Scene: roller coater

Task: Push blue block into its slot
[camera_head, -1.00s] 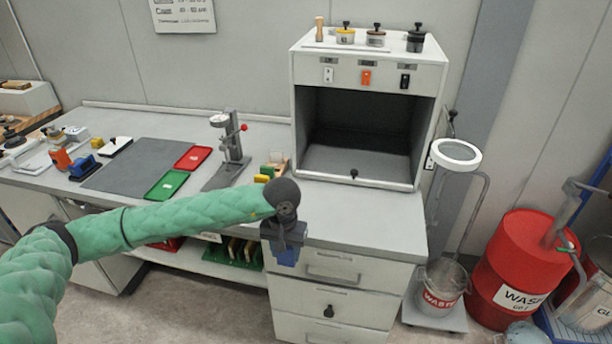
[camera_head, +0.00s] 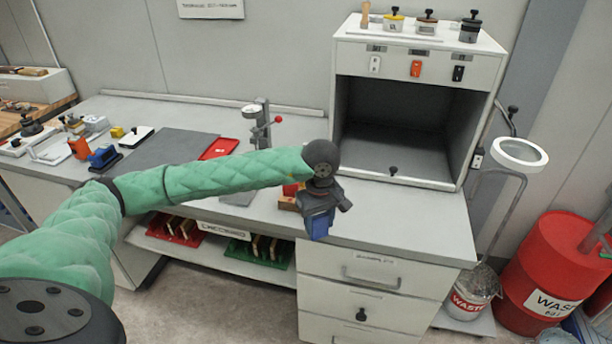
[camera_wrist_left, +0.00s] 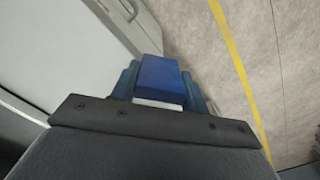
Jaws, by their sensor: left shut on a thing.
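The blue block (camera_wrist_left: 160,78) is between the fingers of my left gripper (camera_wrist_left: 164,92), with a pale strip at its near edge in the left wrist view. In the head view my left gripper (camera_head: 321,207) is shut on it and points down in front of the bench's front edge, above the drawers. The block (camera_head: 319,224) shows there as a small blue patch under the dark gripper body. A small wooden piece (camera_head: 287,203) and a red piece (camera_head: 291,189) lie on the bench just behind the gripper, partly hidden by it. I cannot make out the slot. My right gripper is out of view.
An open-fronted cabinet (camera_head: 483,62) stands on the bench behind the gripper. Drawers (camera_head: 372,272) lie below, and a shelf with red and green trays is to their left. A dial stand (camera_head: 262,125) and red tray (camera_head: 219,148) are further back. The bench front right is clear.

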